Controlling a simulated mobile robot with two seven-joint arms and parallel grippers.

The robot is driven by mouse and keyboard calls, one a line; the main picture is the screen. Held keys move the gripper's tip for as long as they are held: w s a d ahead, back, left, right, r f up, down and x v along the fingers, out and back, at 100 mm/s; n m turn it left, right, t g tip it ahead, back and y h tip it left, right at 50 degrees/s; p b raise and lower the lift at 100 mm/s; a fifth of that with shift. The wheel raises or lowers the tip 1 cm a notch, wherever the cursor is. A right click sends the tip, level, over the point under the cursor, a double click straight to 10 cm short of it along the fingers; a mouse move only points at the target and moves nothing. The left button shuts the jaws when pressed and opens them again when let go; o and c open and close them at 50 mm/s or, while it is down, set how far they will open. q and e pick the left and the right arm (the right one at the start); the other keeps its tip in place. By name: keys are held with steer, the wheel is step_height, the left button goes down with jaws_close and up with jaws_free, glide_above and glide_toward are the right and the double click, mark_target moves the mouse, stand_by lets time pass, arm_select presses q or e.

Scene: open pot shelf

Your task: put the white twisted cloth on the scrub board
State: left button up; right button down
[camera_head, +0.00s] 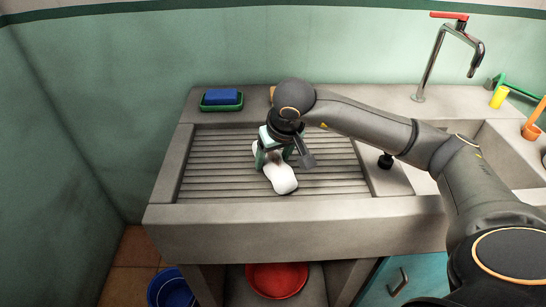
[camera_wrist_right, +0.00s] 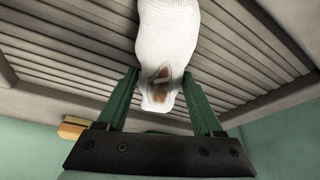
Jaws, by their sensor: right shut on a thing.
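The white twisted cloth (camera_head: 281,178) is at the middle of the ridged scrub board (camera_head: 338,179), inside the board's raised stone rim. My right gripper (camera_head: 272,158) is over the board and shut on the cloth, with a green finger on either side of it. In the right wrist view the cloth (camera_wrist_right: 165,50) runs between the two green fingers (camera_wrist_right: 163,85), with a brownish patch near its end. The scrub board's ridges (camera_wrist_right: 75,55) lie behind it. I cannot tell whether the cloth's underside touches the ridges. My left gripper is not in view.
A blue sponge (camera_head: 222,97) sits in a green dish at the back left ledge. A tap (camera_head: 440,55) stands behind the basin at right. A yellow cup (camera_head: 499,97) and an orange item (camera_head: 533,122) stand at far right. A red basin (camera_head: 277,279) is below.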

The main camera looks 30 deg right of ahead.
steer(key=shift+c, duration=0.2)
jaws_free()
steer(key=shift+r, duration=0.15)
steer(key=p+v, duration=0.1)
steer(key=v, duration=1.1)
steer(key=shift+p, duration=0.3)
